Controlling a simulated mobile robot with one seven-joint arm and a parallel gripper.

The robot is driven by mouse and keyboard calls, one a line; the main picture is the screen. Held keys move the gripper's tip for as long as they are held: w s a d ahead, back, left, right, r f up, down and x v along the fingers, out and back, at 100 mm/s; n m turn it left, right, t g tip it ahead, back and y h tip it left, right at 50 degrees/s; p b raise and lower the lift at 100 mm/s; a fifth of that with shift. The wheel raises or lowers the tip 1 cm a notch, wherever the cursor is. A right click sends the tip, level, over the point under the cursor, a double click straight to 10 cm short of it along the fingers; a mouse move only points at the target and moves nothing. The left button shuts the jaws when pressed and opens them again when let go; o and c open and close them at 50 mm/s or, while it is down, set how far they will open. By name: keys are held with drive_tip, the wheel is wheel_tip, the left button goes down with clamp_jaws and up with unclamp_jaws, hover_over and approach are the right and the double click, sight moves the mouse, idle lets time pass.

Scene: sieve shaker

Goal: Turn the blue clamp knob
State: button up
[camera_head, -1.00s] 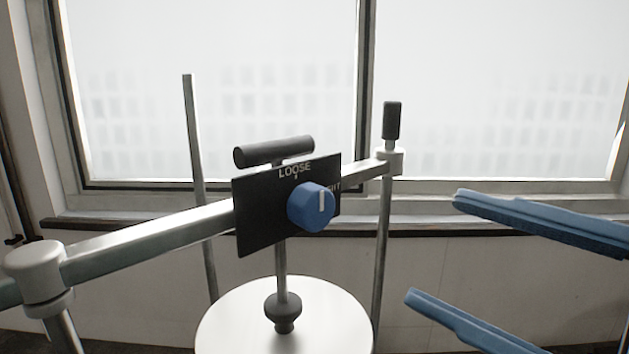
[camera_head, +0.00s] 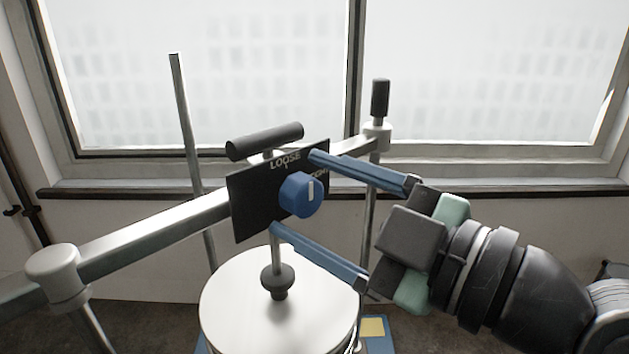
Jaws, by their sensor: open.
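The blue clamp knob (camera_head: 301,195) sits on the front of a black plate (camera_head: 252,208). The plate is lettered LOOSE at the top, with a second word to the right partly hidden by a finger and the knob. A pale mark on the knob's face points roughly upward. My gripper (camera_head: 292,192) comes in from the right with its two blue fingers wide apart. One fingertip is above the knob near the plate's upper right, the other below it near the plate's lower edge. The knob lies between the fingertips, with visible gaps on both sides.
A metal crossbar (camera_head: 150,230) carries the plate between upright rods. A black T-handle (camera_head: 265,141) stands above the plate. Below is a round metal lid (camera_head: 240,300) with a dark fitting (camera_head: 277,280). A window and sill are behind.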

drive_tip(key=shift+w+a, duration=0.1)
clamp_jaws()
idle(0.4)
